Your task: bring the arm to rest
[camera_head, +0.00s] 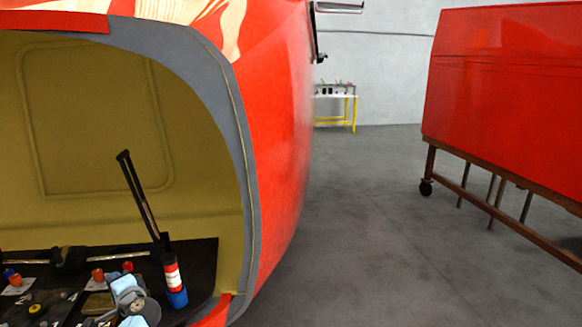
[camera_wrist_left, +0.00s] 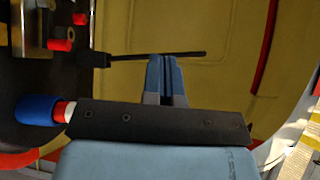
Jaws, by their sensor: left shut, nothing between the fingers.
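My left gripper (camera_wrist_left: 162,60) shows in the wrist view with its blue-grey fingers pressed together and nothing between them. A thin black rod (camera_wrist_left: 190,54) passes behind or beside the fingertips; I cannot tell whether it touches them. A cylinder with blue, red and white bands (camera_wrist_left: 42,110) shows at the left of the black gripper base. In the head view the banded cylinder (camera_head: 172,278) stands on the dark shelf, below the upright tilted black rod (camera_head: 140,195). The gripper's fingers are hard to make out in the head view. My right gripper is in neither view.
The red nosecone (camera_head: 285,150) surrounds the olive interior, with a grey opening rim (camera_head: 236,110). The dark shelf (camera_head: 205,262) carries several red knobs. Open floor (camera_head: 370,220) lies right, between the nosecone and a red panel (camera_head: 500,90) on a wheeled stand. A yellow-legged table (camera_head: 335,95) stands behind.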

